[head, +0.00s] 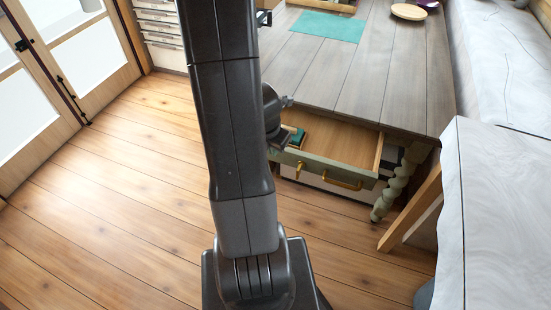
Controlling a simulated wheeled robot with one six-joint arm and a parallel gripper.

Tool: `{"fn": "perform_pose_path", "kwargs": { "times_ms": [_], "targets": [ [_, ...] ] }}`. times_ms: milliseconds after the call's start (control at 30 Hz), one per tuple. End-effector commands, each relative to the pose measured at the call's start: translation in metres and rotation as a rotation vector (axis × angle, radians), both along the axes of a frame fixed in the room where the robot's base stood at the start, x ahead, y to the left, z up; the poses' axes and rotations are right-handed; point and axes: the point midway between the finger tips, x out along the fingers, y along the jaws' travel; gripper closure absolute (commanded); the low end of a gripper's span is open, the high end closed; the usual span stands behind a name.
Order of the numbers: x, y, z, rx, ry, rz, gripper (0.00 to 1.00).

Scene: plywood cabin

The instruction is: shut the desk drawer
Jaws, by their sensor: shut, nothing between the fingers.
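The desk drawer (330,170) stands open, pulled out from under the grey plank desk top (340,70). Its front is grey-green with brass handles (342,182), and its inside is pale wood. A small dark green object (298,137) lies in its left part. My gripper (281,141) is shut and empty, at the left end of the drawer front. It is mostly hidden behind my own arm, so I cannot tell whether it touches the drawer.
A turned green leg (395,185) and a slanted wooden beam (412,210) stand right of the drawer. A white, marble-patterned surface (505,210) fills the right side. A teal mat (329,26) and a round wooden plate (408,12) lie on the desk. The plank floor (110,200) at left is clear.

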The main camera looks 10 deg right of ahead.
Motion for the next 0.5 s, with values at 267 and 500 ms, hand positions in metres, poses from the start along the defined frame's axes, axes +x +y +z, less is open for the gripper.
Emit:
{"fn": "perform_pose_path", "kwargs": {
  "times_ms": [267,500],
  "targets": [
    [0.014,0.004,-0.028,-0.027,0.015,0.196,1.0],
    [0.019,0.0,-0.06,-0.028,0.018,0.196,1.0]
  ]
}}
